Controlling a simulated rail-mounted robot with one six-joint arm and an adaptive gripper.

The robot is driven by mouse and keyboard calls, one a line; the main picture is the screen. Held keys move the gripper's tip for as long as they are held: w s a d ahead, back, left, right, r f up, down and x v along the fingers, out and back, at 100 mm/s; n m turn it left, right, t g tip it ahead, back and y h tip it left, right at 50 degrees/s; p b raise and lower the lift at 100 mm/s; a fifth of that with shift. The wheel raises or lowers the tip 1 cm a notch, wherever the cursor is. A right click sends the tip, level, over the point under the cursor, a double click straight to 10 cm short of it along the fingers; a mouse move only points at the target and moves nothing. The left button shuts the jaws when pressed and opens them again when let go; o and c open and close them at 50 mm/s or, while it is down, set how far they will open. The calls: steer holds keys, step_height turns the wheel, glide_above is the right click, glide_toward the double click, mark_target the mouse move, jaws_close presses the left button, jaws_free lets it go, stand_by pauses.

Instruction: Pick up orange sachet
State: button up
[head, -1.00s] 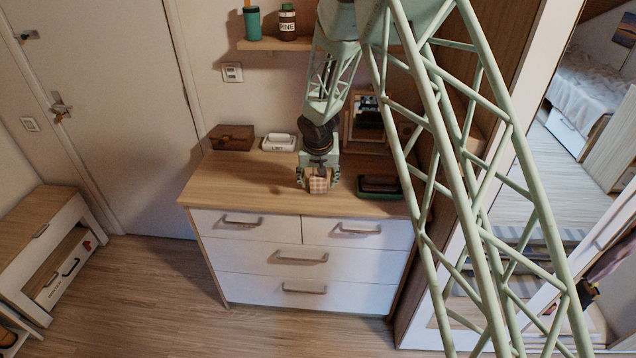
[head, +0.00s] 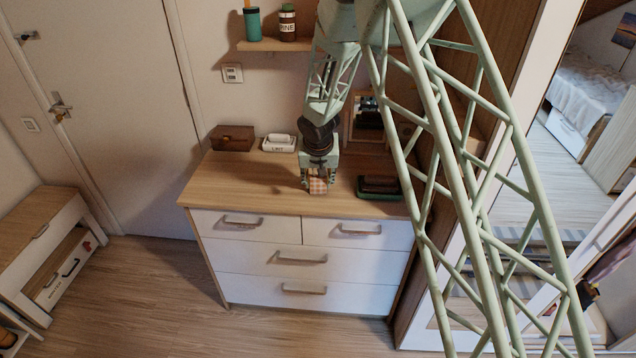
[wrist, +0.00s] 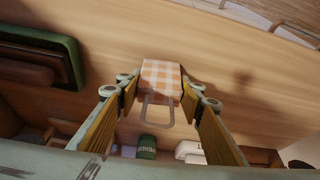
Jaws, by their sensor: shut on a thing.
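The orange sachet (head: 318,186) is a small orange-and-white checked pouch at the front of the dresser top. It also shows between the fingertips in the wrist view (wrist: 162,75). A grey loop (wrist: 157,122) shows at its near end in the wrist view. My gripper (head: 318,181) points down from above, with one finger on each side of the sachet. In the wrist view my gripper (wrist: 162,86) is shut on the sachet. I cannot tell whether the sachet is clear of the wood.
The dresser top (head: 250,180) is mostly clear to the left. A dark green tray (head: 378,188) with brown contents lies to the right. A brown box (head: 233,138) and a white labelled dish (head: 279,143) stand at the back. A framed mirror (head: 367,119) stands behind my arm.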

steer(key=shift+r, duration=0.15)
steer(key=shift+r+p, duration=0.4)
steer(key=shift+r, duration=1.15)
steer(key=shift+s+r, duration=0.1)
steer(key=s+d+b, duration=0.2)
steer(key=s+b, duration=0.2)
steer(key=s, duration=0.3)
steer(key=s+d+r+b, duration=0.1)
steer(key=s+d+b, duration=0.1)
steer(key=s, duration=0.6)
steer(key=shift+d+r+b, duration=0.2)
steer(key=shift+d+b, duration=0.2)
steer(key=shift+b, duration=0.45)
